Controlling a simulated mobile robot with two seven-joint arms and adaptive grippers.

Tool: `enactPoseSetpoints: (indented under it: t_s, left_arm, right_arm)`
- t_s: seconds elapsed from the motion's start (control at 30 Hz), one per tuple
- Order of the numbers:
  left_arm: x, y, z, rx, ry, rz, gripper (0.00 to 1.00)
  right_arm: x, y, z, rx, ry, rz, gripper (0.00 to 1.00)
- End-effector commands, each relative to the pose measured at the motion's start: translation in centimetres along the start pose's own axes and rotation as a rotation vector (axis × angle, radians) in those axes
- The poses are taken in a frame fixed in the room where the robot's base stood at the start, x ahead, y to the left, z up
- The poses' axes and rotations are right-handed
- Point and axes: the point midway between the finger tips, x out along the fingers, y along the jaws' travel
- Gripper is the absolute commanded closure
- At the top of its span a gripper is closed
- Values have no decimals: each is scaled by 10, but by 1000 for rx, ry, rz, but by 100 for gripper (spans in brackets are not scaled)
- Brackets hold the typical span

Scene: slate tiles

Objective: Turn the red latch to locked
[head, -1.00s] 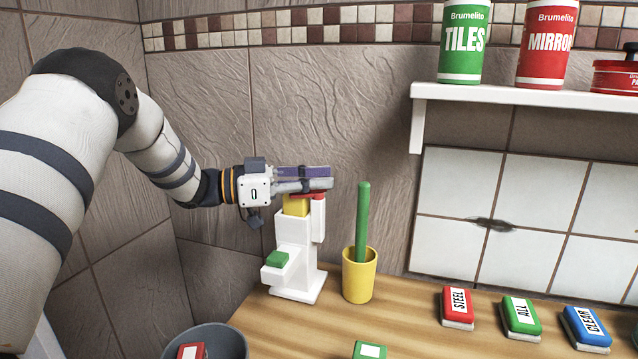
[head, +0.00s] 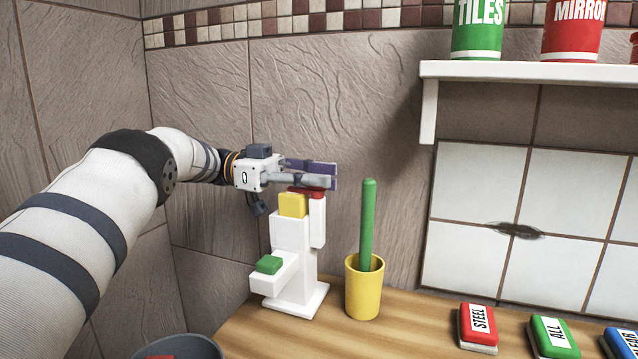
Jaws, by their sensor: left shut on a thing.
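A white stand (head: 292,236) with a yellow block (head: 293,206) near its top and a green pad (head: 269,265) on its front arm stands at the back of the wooden counter. The red latch (head: 318,195) shows as a thin red piece at the stand's top, beside and above the yellow block. My left gripper (head: 318,178) reaches in from the left, level, and is shut on the red latch. Its fingers cover most of the latch, so the latch's full shape and exact angle are hidden. My right gripper is not in view.
A yellow cup (head: 364,297) with a tall green stick (head: 367,225) stands close right of the stand. Red (head: 478,325), green (head: 553,337) and blue labelled blocks lie at the right front. A white shelf (head: 530,72) holds cans above. A grey bin (head: 185,347) is at the front left.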

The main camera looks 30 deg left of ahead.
Motion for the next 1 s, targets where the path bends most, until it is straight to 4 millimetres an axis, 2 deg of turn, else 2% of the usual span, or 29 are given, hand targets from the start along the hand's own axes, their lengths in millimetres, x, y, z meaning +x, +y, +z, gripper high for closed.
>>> enactPoseSetpoints:
  t_s: [0.33, 0.37, 0.43, 0.73, 0.87, 1.0]
  left_arm:
    - [1, 2, 4, -13, -4, 15, 100]
    - [1, 2, 4, -13, -4, 14, 85]
    - [1, 2, 4, -12, -4, 13, 71]
    - [0, 1, 0, -4, -2, 8, 71]
    - [0, 1, -20, -1, -3, 8, 71]
    - [1, 2, -56, 0, -4, 8, 71]
  right_arm:
    - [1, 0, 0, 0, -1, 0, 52]
    - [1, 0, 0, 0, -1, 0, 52]
    - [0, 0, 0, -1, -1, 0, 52]
    - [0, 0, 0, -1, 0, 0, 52]
    - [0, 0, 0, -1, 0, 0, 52]
    - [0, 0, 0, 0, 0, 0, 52]
